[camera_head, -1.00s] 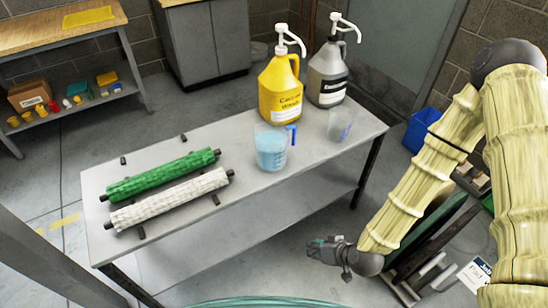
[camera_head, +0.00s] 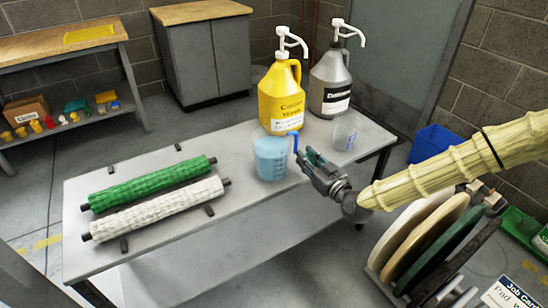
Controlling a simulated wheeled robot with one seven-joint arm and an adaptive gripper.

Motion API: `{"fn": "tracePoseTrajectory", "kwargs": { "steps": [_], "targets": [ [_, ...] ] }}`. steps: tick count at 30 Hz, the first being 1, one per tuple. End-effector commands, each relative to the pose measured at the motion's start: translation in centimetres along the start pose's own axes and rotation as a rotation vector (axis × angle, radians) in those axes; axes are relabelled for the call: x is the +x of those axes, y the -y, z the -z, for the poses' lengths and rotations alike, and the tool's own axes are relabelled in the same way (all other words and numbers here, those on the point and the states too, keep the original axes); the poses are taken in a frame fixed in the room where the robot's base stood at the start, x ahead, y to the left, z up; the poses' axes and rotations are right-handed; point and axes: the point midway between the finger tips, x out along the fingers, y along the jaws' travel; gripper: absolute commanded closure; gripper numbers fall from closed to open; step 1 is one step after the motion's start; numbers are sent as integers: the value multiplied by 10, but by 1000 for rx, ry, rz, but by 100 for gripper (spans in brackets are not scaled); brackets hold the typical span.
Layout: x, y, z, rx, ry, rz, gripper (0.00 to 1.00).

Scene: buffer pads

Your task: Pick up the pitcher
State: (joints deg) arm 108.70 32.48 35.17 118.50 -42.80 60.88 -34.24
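The pitcher (camera_head: 270,158) is clear with a blue handle and holds light blue liquid. It stands upright on the grey table (camera_head: 240,215), near its middle. A second clear pitcher (camera_head: 345,132), which looks empty, stands farther back on the right. My gripper (camera_head: 304,156) is just right of the blue handle, at about its height in the picture, and points left toward it. Its fingers look apart with nothing between them. The exact gap between fingers and handle cannot be told from this view.
A yellow pump jug (camera_head: 280,95) and a grey pump jug (camera_head: 329,82) stand behind the pitchers. A green roller pad (camera_head: 150,183) and a white roller pad (camera_head: 155,208) lie on the left. Round pads (camera_head: 425,230) stand in a rack below my arm.

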Motion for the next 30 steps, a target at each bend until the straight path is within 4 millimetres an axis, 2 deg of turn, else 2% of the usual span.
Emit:
{"fn": "tracePoseTrajectory", "kwargs": {
  "steps": [3,10,19,29,30],
  "targets": [
    [12,0,0,1,0,-1,78],
    [25,0,-3,2,1,0,78],
    [61,-3,-6,2,1,-1,78],
    [68,-3,-5,2,2,0,78],
    [68,-3,-5,2,2,0,82]
  ]
}}
